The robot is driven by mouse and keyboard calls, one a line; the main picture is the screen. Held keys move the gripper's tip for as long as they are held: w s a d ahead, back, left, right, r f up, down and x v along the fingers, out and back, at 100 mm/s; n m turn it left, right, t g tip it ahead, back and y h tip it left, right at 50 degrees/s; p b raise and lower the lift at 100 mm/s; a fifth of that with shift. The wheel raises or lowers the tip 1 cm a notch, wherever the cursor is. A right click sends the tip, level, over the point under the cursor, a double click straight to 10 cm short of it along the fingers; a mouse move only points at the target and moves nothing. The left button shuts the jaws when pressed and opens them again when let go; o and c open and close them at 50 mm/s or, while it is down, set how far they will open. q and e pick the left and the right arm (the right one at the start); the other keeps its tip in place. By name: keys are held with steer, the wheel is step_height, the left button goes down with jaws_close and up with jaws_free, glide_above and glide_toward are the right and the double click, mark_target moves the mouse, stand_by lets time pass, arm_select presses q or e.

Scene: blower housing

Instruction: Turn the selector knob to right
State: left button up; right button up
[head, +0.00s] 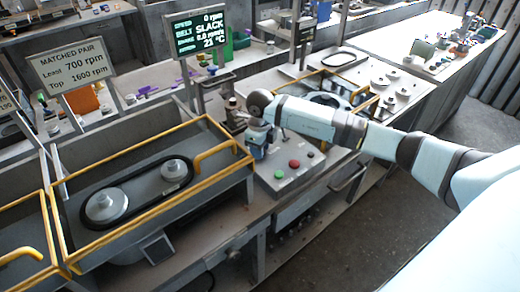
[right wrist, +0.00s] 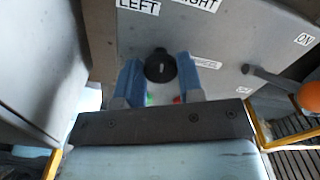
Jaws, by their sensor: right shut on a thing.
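The selector knob (right wrist: 160,67) is a dark round knob with a light mark on it, on a grey panel in the right wrist view. The mark looks nearly upright in that view. A LEFT label (right wrist: 138,6) and a partly cut-off RIGHT label (right wrist: 203,3) are at the top edge. My right gripper (head: 258,153) points down at the control box (head: 284,188) in the head view and hides the knob there. Its blue fingers stand on either side of the knob in the right wrist view, shut on it. My left gripper is not in view.
A green button (head: 279,174) and a red button (head: 295,163) are close beside the right gripper. A lever with an orange ball (right wrist: 309,97) and an ON label (right wrist: 304,39) are at right. A yellow-railed belt housing (head: 150,140) stands left. A screen (head: 199,32) reads 0 rpm, SLACK.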

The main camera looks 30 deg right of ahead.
steer(key=shift+m, duration=2.3)
steer(key=shift+d, duration=0.1)
steer(key=o, duration=0.9)
steer(key=shift+r, duration=0.15)
step_height(320, 180, up, 14)
steer(key=shift+f+b, duration=0.2)
steer(key=shift+b, duration=0.65)
steer(key=shift+f, duration=0.1)
